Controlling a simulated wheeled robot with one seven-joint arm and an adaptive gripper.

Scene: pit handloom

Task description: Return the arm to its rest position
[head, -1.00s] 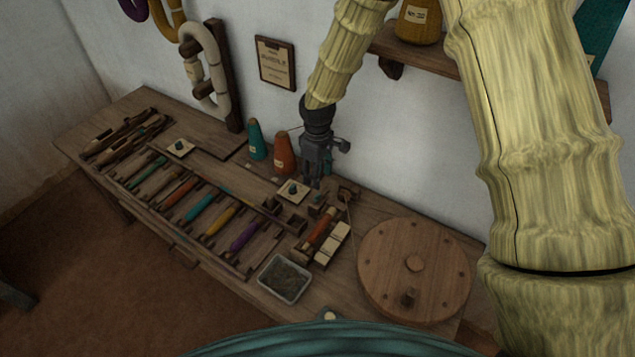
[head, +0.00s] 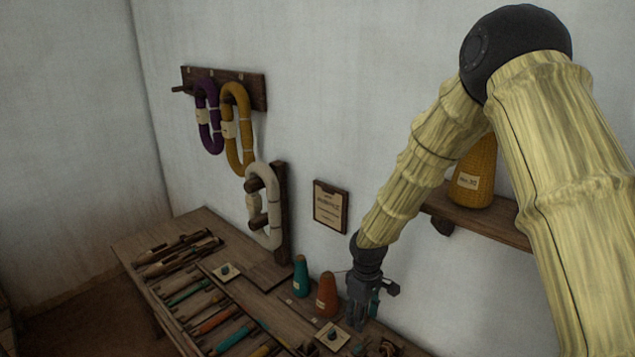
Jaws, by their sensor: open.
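My gripper (head: 358,318) hangs from my bamboo-like arm over the back of the wooden bench, fingers pointing down. It is open, and I see nothing held in it. It is just right of the orange yarn cone (head: 327,296). Part of a teal thing shows behind it, mostly hidden. A small card with a dark knob on it (head: 332,337) lies on the bench just left of and below the fingers. The gap between the fingertips is too small to make out clearly.
A shelf (head: 490,226) with a yellow cone (head: 472,178) is on the wall behind my arm. Yarn hanks hang at left, including a white one (head: 264,205). A teal cone (head: 300,276) and rows of bobbins (head: 212,320) occupy the bench (head: 185,228). The air above the bench's left is clear.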

